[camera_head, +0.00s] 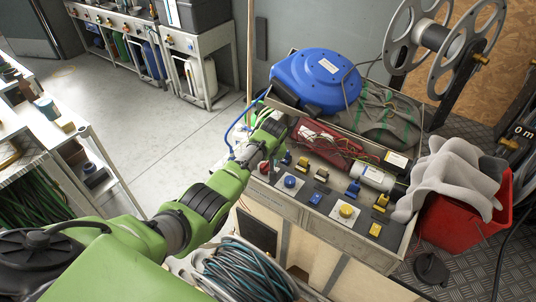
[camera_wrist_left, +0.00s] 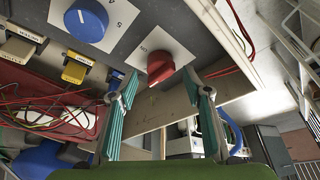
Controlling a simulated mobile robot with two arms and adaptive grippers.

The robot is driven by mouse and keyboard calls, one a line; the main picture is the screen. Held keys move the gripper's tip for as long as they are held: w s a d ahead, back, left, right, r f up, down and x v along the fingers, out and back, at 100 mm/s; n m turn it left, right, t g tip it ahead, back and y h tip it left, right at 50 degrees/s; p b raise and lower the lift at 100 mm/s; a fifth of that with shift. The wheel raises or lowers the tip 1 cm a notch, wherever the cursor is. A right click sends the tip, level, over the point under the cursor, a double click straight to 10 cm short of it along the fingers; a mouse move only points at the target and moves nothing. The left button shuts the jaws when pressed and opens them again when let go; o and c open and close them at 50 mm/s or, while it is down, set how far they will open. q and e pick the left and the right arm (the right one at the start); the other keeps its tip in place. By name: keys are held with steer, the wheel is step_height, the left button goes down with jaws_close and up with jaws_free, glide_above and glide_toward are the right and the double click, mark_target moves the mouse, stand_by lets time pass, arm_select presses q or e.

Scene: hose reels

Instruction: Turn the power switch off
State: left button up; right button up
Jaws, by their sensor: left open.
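The red rotary switch knob (camera_wrist_left: 160,66) sits on a pale plate in the left wrist view, with small, hard-to-read lettering beside it. In the head view the red knob (camera_head: 264,168) is at the left front corner of the bench panel, partly hidden by my arm. My left gripper (camera_wrist_left: 153,92) is open, its teal-padded fingers apart. The knob lies just beyond the fingertips, between them in the picture; no contact is visible. In the head view my green left arm reaches over the panel's left edge, and its fingers are hard to make out. My right gripper is not in view.
A blue knob (camera_wrist_left: 87,20) is beside the red one. Yellow switch blocks (camera_wrist_left: 76,68) and a red tray with wires (camera_head: 325,140) are close by. A blue hose reel (camera_head: 318,80) stands behind. A red bin (camera_head: 455,222) with a grey cloth is at right. Open floor lies left.

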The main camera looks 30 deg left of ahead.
arm_select(q)
steer(key=v, duration=0.9)
steer(key=shift+s+r, duration=0.1)
stand_by(0.3)
